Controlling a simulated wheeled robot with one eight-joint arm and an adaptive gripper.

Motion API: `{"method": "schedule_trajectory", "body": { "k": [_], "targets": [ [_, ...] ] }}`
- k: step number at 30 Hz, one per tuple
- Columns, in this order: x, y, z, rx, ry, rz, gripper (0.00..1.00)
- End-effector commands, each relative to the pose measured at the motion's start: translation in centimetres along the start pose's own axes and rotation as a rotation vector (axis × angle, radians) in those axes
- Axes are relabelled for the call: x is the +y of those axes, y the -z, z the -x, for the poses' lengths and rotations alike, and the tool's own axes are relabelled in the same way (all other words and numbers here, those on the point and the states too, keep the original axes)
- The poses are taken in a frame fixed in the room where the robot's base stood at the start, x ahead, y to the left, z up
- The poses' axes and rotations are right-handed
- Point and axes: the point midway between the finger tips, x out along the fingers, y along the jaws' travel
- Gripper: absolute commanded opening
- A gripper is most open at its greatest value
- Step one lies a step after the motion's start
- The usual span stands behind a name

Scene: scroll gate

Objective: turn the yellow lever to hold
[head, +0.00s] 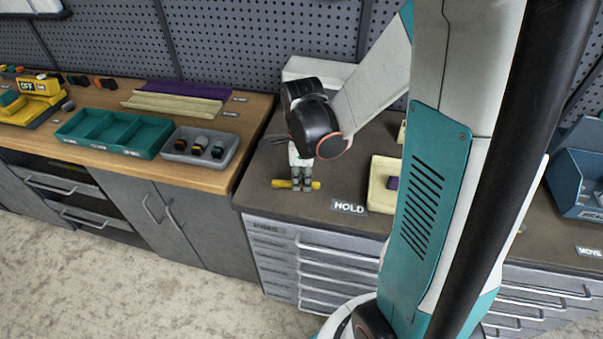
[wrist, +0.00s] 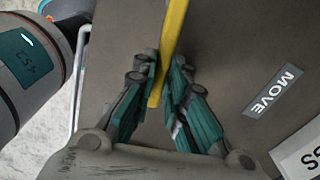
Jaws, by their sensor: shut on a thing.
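The yellow lever (head: 283,184) is a thin bar near the front edge of the dark-topped bench in the head view. In the wrist view the lever (wrist: 172,42) runs from the top edge down between the fingers. My gripper (wrist: 163,88) is shut on it. The fingers hide part of the bar, and its pivot cannot be made out. A MOVE label (wrist: 272,92) shows in the wrist view.
A cream tray (head: 381,201) with a dark item stands right of the lever. A wooden bench (head: 215,180) at left carries a teal tray (head: 84,145) and a grey tray (head: 172,159). A blue bin (head: 580,205) stands far right. Pegboard (head: 230,45) backs the benches.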

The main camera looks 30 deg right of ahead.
Motion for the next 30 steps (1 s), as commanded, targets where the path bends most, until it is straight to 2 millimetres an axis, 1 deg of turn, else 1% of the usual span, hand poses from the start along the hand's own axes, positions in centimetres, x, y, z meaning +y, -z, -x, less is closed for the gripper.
{"method": "schedule_trajectory", "body": {
  "k": [6, 12, 27, 28, 29, 30],
  "targets": [
    [0.8, -0.1, 0.0, -0.001, 0.000, -0.111, 0.00],
    [1.2, -0.2, 0.0, -0.001, 0.000, -0.166, 0.00],
    [1.3, -0.2, 0.0, -0.001, -0.001, -0.187, 0.00],
    [1.3, -0.2, 0.0, -0.001, -0.001, -0.187, 0.15],
    [1.3, -0.2, 0.0, -0.001, -0.001, -0.186, 0.22],
    [1.3, -0.2, 0.0, -0.001, -0.001, -0.186, 0.31]
  ]
}}
